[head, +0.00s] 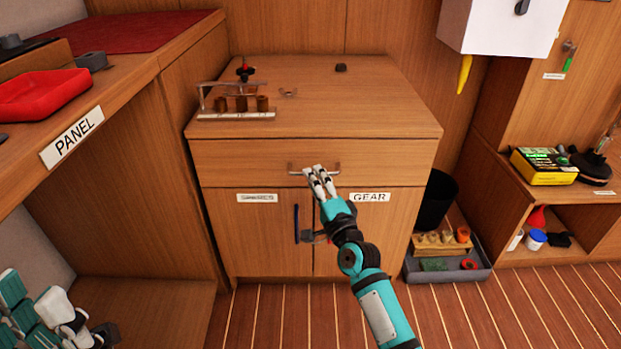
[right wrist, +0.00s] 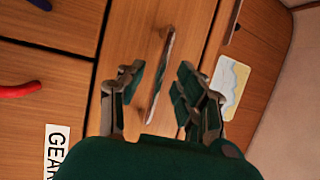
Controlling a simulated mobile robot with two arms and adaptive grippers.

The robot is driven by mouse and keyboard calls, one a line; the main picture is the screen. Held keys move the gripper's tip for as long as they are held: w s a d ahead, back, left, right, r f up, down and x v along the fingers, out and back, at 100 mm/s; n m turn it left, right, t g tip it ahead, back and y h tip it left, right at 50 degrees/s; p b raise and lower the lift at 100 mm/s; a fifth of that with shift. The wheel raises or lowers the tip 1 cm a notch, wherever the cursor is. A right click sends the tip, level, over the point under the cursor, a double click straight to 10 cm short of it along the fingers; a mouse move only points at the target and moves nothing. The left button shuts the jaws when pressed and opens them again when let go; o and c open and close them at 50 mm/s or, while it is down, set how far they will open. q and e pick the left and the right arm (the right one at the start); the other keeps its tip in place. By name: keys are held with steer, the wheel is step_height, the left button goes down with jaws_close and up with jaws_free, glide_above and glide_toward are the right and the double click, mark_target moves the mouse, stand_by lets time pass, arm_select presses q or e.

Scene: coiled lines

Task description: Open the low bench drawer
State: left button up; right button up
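The low bench drawer (head: 250,160) is a wide wooden front below the bench top, and it looks shut. Its metal bar handle (head: 297,169) is at the middle; in the right wrist view the handle (right wrist: 163,70) runs up between my fingers. My right gripper (head: 316,172) is at the handle in the head view. Its fingers (right wrist: 158,85) are apart, one on each side of the bar, with gaps showing, so it is open. My left arm (head: 50,310) shows at the lower left corner; its finger state is unclear.
Below the drawer are two cupboard doors, the right labelled GEAR (head: 370,197), with a blue handle (head: 296,223) and a red one. A rack with cups (head: 237,114) stands on the bench top. A grey tray (head: 470,275) and black bin (head: 436,200) stand right.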

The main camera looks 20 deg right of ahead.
steer(key=shift+x, duration=1.5)
steer(key=shift+c, duration=0.2)
jaws_close()
